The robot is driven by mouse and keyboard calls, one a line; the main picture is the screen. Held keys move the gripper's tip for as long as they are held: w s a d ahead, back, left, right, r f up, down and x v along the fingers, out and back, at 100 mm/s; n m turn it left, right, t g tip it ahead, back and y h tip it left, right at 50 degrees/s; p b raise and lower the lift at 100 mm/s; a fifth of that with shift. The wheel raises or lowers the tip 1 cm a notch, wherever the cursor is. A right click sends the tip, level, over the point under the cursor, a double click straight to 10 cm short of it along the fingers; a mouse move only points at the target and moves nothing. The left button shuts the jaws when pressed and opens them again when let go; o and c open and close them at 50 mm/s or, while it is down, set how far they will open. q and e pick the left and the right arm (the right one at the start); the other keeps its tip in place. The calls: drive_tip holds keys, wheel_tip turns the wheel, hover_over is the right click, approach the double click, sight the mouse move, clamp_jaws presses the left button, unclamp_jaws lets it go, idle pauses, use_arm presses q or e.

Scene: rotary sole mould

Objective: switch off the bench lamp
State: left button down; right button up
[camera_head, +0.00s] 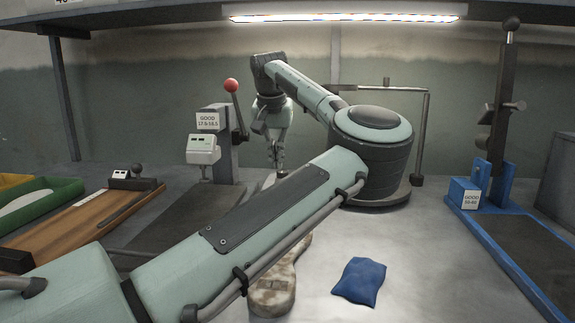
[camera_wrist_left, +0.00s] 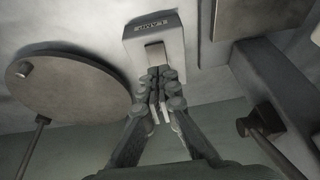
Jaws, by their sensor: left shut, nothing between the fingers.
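The bench lamp is a long strip light (camera_head: 345,18), glowing white under the shelf in the head view. In the left wrist view, a pale box (camera_wrist_left: 174,48) marked LAMP carries a small light rocker switch (camera_wrist_left: 155,52). My left gripper (camera_head: 280,173) points down at the bench behind my forearm; its fingers are shut and empty. In the left wrist view the fingertips (camera_wrist_left: 158,78) overlap the lower end of the switch; I cannot tell whether they touch it. In the head view my forearm hides most of the bench below the gripper. My right gripper is not in view.
A press with a red-knobbed lever (camera_head: 231,86) stands left of the gripper. A blue-based stand (camera_head: 497,187) is at the right. A blue cloth bag (camera_head: 360,281) lies in front. A round disc (camera_wrist_left: 68,88) lies beside the box in the wrist view.

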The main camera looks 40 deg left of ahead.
use_arm(q)
drive_tip(key=v, duration=0.9)
drive_tip(key=shift+r, duration=0.3)
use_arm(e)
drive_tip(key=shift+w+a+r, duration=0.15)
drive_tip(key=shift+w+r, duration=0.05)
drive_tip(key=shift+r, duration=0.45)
use_arm(q)
drive_tip(key=shift+s, duration=0.1)
drive_tip(key=shift+w+r+b, duration=0.3)
drive_tip(key=shift+w+b, duration=0.2)
drive_tip(key=shift+b, duration=0.45)
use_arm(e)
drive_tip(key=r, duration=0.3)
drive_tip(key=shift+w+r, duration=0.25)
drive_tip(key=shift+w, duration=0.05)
